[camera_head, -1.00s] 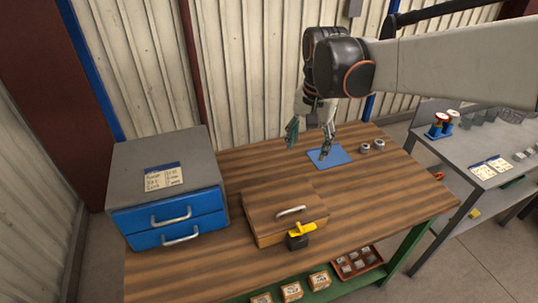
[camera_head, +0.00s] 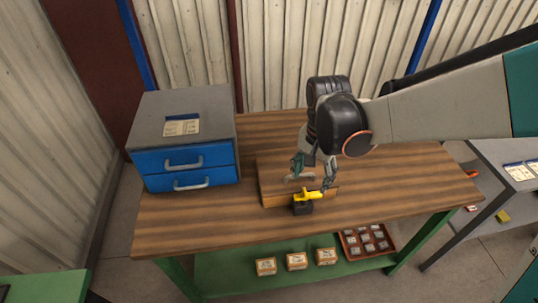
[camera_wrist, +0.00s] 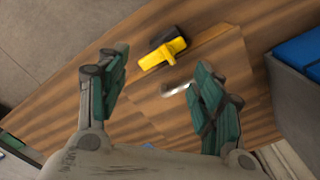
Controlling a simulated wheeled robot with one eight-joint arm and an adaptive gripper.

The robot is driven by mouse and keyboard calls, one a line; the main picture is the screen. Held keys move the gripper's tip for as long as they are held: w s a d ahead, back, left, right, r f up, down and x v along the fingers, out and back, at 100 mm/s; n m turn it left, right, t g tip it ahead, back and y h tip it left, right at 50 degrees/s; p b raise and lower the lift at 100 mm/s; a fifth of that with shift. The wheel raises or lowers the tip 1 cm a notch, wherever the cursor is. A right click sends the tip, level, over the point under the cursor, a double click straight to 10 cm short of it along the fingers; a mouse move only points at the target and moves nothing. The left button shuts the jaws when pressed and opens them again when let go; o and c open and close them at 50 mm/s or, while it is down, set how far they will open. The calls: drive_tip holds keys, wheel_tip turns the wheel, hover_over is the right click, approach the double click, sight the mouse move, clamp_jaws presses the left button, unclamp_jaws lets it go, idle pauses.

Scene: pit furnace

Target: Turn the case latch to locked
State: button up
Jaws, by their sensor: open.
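The wooden case (camera_head: 272,185) sits near the front edge of the workbench with its lid down. A yellow latch lever (camera_head: 309,195) on a dark base (camera_head: 302,208) is at the case's front. In the wrist view the yellow latch (camera_wrist: 162,54) lies beyond my fingers, a little left of the metal lid handle (camera_wrist: 177,88). My gripper (camera_head: 314,172) is open and empty over the case, just behind the latch. It also shows in the wrist view (camera_wrist: 160,88), with its fingers spread to either side. My arm hides part of the lid in the head view.
A grey cabinet with blue drawers (camera_head: 187,160) stands left on the bench. Boxes (camera_head: 297,261) and a red tray of parts (camera_head: 367,242) are on the green lower shelf. A grey side table (camera_head: 500,190) stands right. The bench front left is clear.

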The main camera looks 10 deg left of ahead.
sight(309, 193)
wheel_tip(309, 193, down, 9)
drive_tip(key=b, duration=0.5)
drive_tip(key=shift+w+f+b, duration=0.1)
drive_tip(key=shift+w+b, duration=0.05)
drive_tip(key=shift+b, duration=0.25)
